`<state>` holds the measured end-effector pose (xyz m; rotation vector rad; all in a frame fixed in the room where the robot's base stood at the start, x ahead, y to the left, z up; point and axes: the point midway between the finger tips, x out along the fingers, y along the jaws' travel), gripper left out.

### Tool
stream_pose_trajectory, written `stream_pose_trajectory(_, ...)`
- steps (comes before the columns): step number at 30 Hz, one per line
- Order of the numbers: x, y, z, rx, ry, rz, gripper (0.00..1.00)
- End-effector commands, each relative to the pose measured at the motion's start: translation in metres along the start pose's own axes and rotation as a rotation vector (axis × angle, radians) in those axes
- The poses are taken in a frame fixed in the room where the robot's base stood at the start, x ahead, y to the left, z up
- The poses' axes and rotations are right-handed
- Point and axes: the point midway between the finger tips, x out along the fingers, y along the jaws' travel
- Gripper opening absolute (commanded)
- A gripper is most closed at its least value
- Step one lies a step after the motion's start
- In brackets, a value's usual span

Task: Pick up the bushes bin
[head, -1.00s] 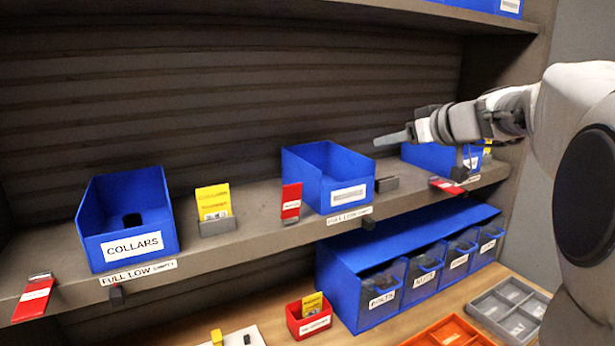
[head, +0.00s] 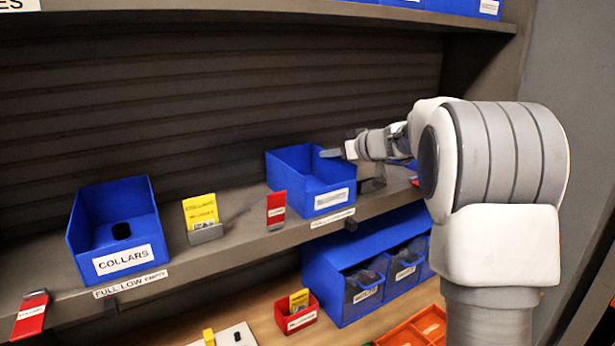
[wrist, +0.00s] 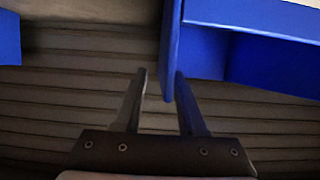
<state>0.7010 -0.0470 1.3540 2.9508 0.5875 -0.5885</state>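A blue open-topped bin (head: 305,185) stands on the shelf in the middle; its front label is too blurred to read, so I cannot confirm it is the bushes bin. My gripper (head: 328,153) is at this bin's upper right rim. In the wrist view my gripper (wrist: 161,76) is open, with a thin blue bin wall (wrist: 172,45) between its two fingers, closer to the right finger. Whether a finger touches the wall I cannot tell. The bin interior looks empty where visible.
A blue bin labelled COLLARS (head: 122,228) stands left on the same shelf (head: 240,225). A yellow card (head: 200,212) and a red tag (head: 276,208) stand between the bins. Another blue bin is mostly hidden behind my arm. Blue drawers (head: 345,280) sit below.

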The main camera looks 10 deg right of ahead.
Motion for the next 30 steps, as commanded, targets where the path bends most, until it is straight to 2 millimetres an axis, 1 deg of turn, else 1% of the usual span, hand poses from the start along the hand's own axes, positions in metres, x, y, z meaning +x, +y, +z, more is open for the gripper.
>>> stream_pose_trajectory(3,0.013,0.0,-0.002,0.001,-0.001,-0.001,0.4)
stream_pose_trajectory(6,0.018,0.0,-0.001,0.0,0.001,0.0,0.4)
stream_pose_trajectory(13,0.019,0.0,0.0,-0.001,0.001,0.0,0.4)
stream_pose_trajectory(14,0.019,0.0,0.0,-0.001,0.001,0.0,0.36)
stream_pose_trajectory(15,0.019,0.0,0.0,-0.001,0.001,0.001,0.29)
stream_pose_trajectory(20,0.019,0.0,0.0,0.0,0.001,0.0,0.0)
stream_pose_trajectory(30,0.019,0.0,0.0,0.0,0.001,0.0,0.0)
